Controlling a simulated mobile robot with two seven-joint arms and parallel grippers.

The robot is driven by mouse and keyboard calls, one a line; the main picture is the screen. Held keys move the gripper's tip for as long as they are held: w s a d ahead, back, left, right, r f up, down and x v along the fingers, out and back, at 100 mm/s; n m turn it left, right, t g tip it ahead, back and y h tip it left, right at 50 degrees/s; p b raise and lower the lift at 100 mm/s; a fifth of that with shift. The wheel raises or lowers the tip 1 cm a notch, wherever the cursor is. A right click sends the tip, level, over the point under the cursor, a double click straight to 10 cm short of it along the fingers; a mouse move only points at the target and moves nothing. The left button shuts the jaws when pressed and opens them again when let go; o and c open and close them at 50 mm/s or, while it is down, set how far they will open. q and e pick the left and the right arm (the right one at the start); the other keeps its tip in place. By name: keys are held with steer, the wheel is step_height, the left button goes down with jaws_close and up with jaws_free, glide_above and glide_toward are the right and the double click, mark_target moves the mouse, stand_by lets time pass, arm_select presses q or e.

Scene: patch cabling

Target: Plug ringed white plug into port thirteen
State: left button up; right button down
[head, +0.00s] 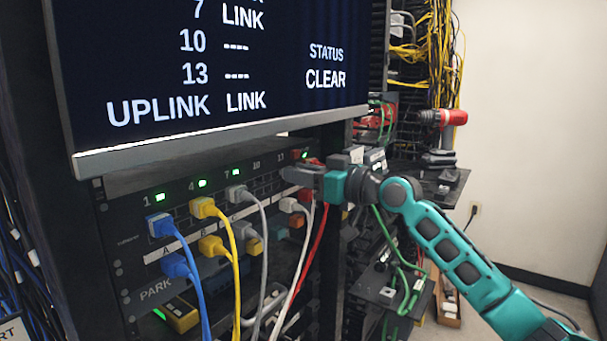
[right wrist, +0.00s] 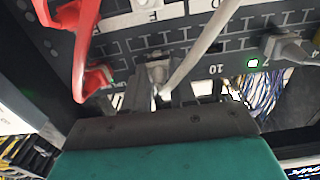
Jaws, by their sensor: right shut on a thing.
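My right gripper (head: 290,175) is at the upper port row of the patch panel (head: 118,215), near the labels 10 and 13. In the right wrist view its fingers (right wrist: 159,97) are shut on a pale plug (right wrist: 157,72), with a white cable (right wrist: 200,48) running from it. The plug is at the panel face, between a red plug (right wrist: 97,80) and the label 10. I cannot tell whether it is seated, and no ring can be made out. The label 13 is hidden in the right wrist view. The screen (head: 275,85) shows dashes for 13. My left gripper is out of view.
Blue (head: 160,225), yellow (head: 203,207) and grey (head: 237,193) plugs occupy ports 1, 4 and 7. Several cables hang in front of the panel.

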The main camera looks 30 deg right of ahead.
steer(key=shift+w+a, duration=0.15)
steer(key=shift+w, duration=0.1)
stand_by(0.5)
steer(key=c, duration=0.8)
jaws_free()
steer(key=b+v, duration=0.5)
steer(key=v, duration=0.3)
stand_by(0.6)
